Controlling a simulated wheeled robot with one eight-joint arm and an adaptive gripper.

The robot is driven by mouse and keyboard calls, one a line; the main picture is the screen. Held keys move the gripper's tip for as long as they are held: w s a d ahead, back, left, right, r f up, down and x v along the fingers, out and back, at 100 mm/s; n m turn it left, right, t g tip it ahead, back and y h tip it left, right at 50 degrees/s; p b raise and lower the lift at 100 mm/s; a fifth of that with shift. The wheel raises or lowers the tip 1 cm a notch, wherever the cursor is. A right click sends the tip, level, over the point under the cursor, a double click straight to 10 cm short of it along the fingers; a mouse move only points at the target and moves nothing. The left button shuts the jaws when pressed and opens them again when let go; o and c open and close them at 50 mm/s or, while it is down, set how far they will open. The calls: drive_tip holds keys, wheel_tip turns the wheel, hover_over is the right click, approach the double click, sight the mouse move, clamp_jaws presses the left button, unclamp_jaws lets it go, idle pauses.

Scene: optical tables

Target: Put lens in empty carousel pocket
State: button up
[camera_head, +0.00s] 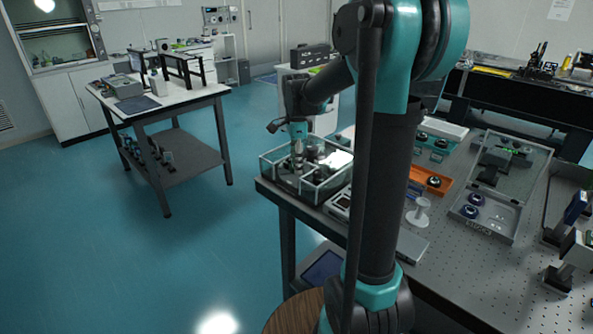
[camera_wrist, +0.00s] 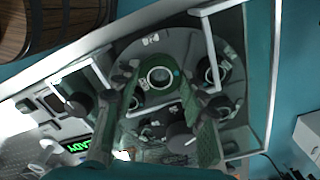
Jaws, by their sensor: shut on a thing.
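Other ringed lenses or pockets show on the disc, one right of the fingers (camera_wrist: 207,72); part of the disc is hidden behind the fingers. In the head view my gripper (camera_head: 298,150) is low inside the clear-walled carousel box (camera_head: 335,187), at the table's left corner, and the lens is too small to make out.
Clear walls with pale edges surround the carousel closely. On the perforated table (camera_head: 445,265) are an orange tray (camera_head: 440,188), an open case (camera_head: 512,216) with dark round lenses, and a white spool-shaped stand (camera_head: 418,212). A green display (camera_wrist: 77,147) shows beside the box.

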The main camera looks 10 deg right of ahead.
drive_tip(key=shift+f, duration=1.55)
drive_tip(key=o, duration=1.1)
drive_tip(key=shift+f, duration=0.1)
drive_tip(key=shift+o, duration=0.2)
wheel_tip(320, 180, up, 12)
